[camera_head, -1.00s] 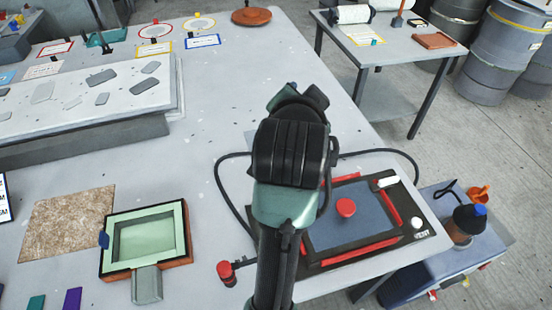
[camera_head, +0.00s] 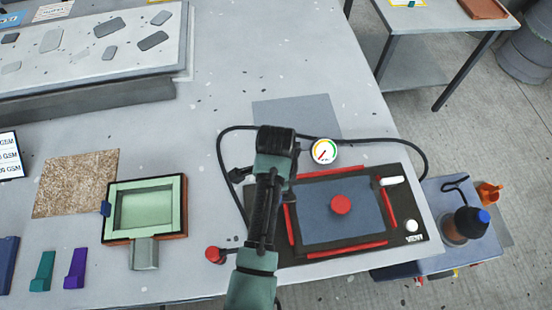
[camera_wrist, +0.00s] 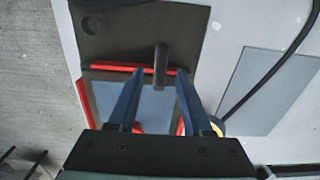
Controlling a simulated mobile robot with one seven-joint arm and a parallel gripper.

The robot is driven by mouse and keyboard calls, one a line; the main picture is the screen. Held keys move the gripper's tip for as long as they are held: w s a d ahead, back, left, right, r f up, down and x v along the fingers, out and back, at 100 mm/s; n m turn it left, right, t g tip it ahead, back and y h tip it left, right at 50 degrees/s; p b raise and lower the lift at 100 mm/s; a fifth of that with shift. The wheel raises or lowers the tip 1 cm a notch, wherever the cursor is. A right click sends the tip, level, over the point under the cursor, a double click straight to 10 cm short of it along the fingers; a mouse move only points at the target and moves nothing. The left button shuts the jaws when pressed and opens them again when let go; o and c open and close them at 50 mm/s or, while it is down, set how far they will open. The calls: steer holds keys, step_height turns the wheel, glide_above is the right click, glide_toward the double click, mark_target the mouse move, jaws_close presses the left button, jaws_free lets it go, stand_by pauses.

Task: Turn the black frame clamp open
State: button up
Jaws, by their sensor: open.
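A black frame (camera_head: 318,256) with red strips surrounds a blue-grey panel on the table. A short pale lever (camera_head: 391,181), apparently the frame's clamp, lies across its far right corner, roughly sideways. In the wrist view a dark-looking lever (camera_wrist: 161,57), seemingly the same one, stands lengthwise just beyond a red strip. My gripper (camera_wrist: 156,72) is open and empty, its two blue fingers on either side of the lever's line in the picture. I cannot tell its height above the frame. In the head view my arm hides the fingers.
A red knob (camera_head: 340,204) rises from the panel's middle. A pressure gauge (camera_head: 324,151) and a black hose (camera_head: 387,140) lie behind the frame. A white VENT knob (camera_head: 411,226) is at the near right. A green mould (camera_head: 145,240) stands left. The table's right edge is close.

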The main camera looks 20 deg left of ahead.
steer(key=shift+f, duration=1.8)
jaws_close()
